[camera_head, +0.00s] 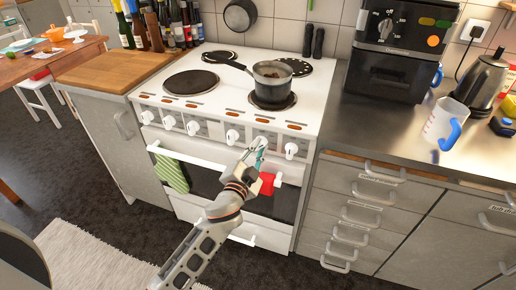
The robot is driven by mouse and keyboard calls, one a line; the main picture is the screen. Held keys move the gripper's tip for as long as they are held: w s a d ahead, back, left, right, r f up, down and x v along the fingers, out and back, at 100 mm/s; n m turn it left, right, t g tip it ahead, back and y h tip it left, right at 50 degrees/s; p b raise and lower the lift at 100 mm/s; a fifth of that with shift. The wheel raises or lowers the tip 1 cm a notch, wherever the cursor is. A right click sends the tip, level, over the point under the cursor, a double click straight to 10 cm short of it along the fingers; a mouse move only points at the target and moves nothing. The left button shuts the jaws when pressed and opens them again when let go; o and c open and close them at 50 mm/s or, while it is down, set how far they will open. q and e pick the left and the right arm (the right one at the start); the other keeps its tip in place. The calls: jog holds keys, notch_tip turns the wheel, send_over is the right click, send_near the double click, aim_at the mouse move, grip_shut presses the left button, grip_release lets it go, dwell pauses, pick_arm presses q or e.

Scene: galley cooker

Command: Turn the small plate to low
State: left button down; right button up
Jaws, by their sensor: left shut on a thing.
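The white cooker (215,107) has a row of several white knobs along its front panel. My left gripper (260,146) reaches up to this row from below and is shut on a knob, second from the right. The fingers mostly hide that knob, so its setting cannot be read. The rightmost knob (291,150) and the knob to the left (232,136) stand free. A small plate (272,103) at the front right lies under a steel saucepan (272,76). My right gripper is not in view.
A large bare plate (190,83) is at the front left. Below the knobs are the oven handle (185,158), a green striped towel (172,174) and a red cloth (267,184). A measuring jug (443,122) and kettle (482,80) stand on the right counter.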

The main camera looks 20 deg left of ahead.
pick_arm(q)
jog(key=shift+w+r, duration=0.1)
jog(key=shift+r, duration=0.25)
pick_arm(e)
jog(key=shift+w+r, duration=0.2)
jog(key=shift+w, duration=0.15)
pick_arm(q)
jog(key=c, duration=2.1)
grip_release()
jog(key=shift+o, duration=0.6)
jog(key=shift+f, duration=0.1)
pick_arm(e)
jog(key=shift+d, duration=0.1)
pick_arm(q)
jog(key=shift+f, duration=0.15)
jog(key=s, duration=1.2)
jog(key=shift+a, duration=0.15)
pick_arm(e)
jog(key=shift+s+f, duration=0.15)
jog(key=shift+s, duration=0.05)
